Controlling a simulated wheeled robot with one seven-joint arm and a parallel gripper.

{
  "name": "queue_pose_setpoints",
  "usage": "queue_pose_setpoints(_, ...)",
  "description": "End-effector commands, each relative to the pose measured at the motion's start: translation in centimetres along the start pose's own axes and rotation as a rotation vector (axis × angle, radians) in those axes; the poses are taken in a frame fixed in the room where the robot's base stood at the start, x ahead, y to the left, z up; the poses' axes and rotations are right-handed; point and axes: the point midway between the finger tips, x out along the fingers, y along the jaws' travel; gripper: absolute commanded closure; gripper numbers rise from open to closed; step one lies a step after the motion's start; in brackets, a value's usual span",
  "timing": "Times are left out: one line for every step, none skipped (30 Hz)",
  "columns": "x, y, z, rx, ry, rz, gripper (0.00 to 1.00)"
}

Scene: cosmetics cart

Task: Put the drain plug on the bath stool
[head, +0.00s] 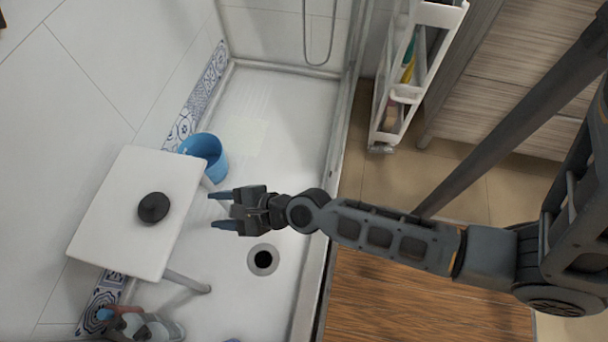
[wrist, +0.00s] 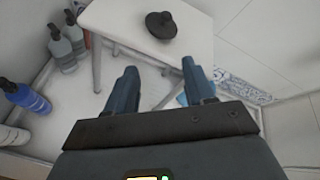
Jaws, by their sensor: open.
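The black drain plug (head: 153,208) lies on the white top of the bath stool (head: 121,228), right of the middle of the seat. In the wrist view the drain plug (wrist: 161,25) shows as a dark disc with a raised knob, on the stool top (wrist: 115,19). My gripper (head: 222,209) is open and empty, to the right of the stool and apart from the plug. Its two fingers show in the wrist view (wrist: 160,82), below the plug in the picture with nothing between them.
A blue bucket (head: 204,154) stands behind the stool. The open drain hole (head: 263,259) is in the shower floor. Several bottles (wrist: 62,42) stand near the stool's legs. A white cart (head: 411,75) stands outside the shower. Floor around the drain is clear.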

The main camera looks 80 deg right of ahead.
Motion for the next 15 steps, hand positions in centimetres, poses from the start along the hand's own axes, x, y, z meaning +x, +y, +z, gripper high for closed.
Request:
queue_pose_setpoints(-2.6, 0.7, -0.2, -0.155, 0.018, -0.006, 0.47)
queue_pose_setpoints(-4.0, 0.9, -0.2, -0.254, 0.027, -0.013, 0.47)
queue_pose_setpoints(-5.7, 1.0, -0.2, -0.387, 0.038, -0.021, 0.47)
queue_pose_setpoints(-7.1, 1.0, -0.1, -0.487, 0.046, -0.028, 0.47)
queue_pose_setpoints(-8.4, 1.0, 0.1, -0.587, 0.053, -0.033, 0.47)
queue_pose_setpoints(-10.1, 0.9, 0.3, -0.722, 0.063, -0.04, 0.47)
queue_pose_setpoints(-11.4, 0.7, 0.5, -0.823, 0.07, -0.045, 0.47)
queue_pose_setpoints(-12.7, 0.6, 0.8, -0.924, 0.076, -0.05, 0.47)
queue_pose_setpoints(-14.4, 0.3, 1.2, -1.06, 0.083, -0.057, 0.47)
queue_pose_setpoints(-15.7, 0.0, 1.6, -1.162, 0.089, -0.061, 0.47)
queue_pose_setpoints(-16.9, -0.3, 2.0, -1.265, 0.093, -0.066, 0.47)
queue_pose_setpoints(-18.6, -0.7, 2.7, -1.401, 0.098, -0.073, 0.47)
queue_pose_setpoints(-19.8, -1.0, 3.2, -1.504, 0.102, -0.078, 0.47)
queue_pose_setpoints(-20.9, -1.4, 3.7, -1.606, 0.105, -0.084, 0.47)
queue_pose_setpoints(-22.4, -1.9, 4.6, -1.738, 0.107, -0.094, 0.47)
